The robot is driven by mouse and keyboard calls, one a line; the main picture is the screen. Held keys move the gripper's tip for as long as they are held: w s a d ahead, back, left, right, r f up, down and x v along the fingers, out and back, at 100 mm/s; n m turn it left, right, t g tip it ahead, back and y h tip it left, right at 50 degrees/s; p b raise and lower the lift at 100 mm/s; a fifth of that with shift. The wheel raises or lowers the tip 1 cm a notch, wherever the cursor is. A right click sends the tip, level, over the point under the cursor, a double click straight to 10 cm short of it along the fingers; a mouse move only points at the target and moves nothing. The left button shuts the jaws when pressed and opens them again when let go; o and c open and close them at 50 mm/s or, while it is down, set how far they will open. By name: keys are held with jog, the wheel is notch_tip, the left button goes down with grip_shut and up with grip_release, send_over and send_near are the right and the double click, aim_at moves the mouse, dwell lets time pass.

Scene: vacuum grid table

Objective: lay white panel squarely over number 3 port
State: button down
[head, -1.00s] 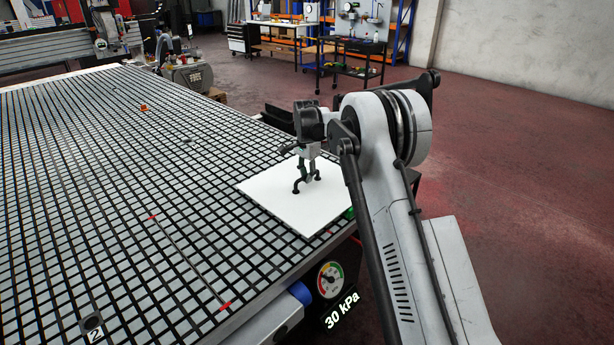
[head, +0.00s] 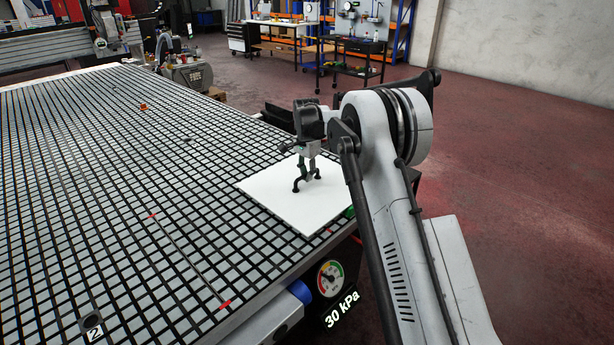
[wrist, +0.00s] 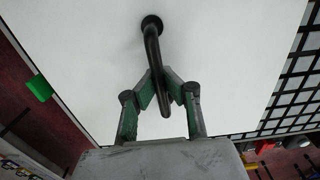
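The white panel (head: 278,193) lies flat on the grid table, at its right edge. It fills most of the wrist view (wrist: 225,60) too. A black handle (head: 297,184) with round feet stands on the panel. One foot (wrist: 152,22) rests on the white surface in the wrist view. My gripper (head: 307,172) is above the panel with its fingers close on both sides of the handle's bar.
The grid table (head: 110,190) has wide free room left of the panel. A port marked 2 (head: 93,334) is at the near left. A thin bar with red ends (head: 187,260) lies on the grid. A gauge (head: 330,279) reading 30 kPa is below the edge. An orange piece (head: 143,106) sits farther back.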

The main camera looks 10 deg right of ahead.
jog(key=shift+f+b, duration=0.5)
jog(key=shift+f, duration=0.2)
dwell(0.4)
jog(key=c, duration=1.8)
grip_release()
jog(key=shift+c, duration=0.2)
jog(key=shift+r, duration=0.1)
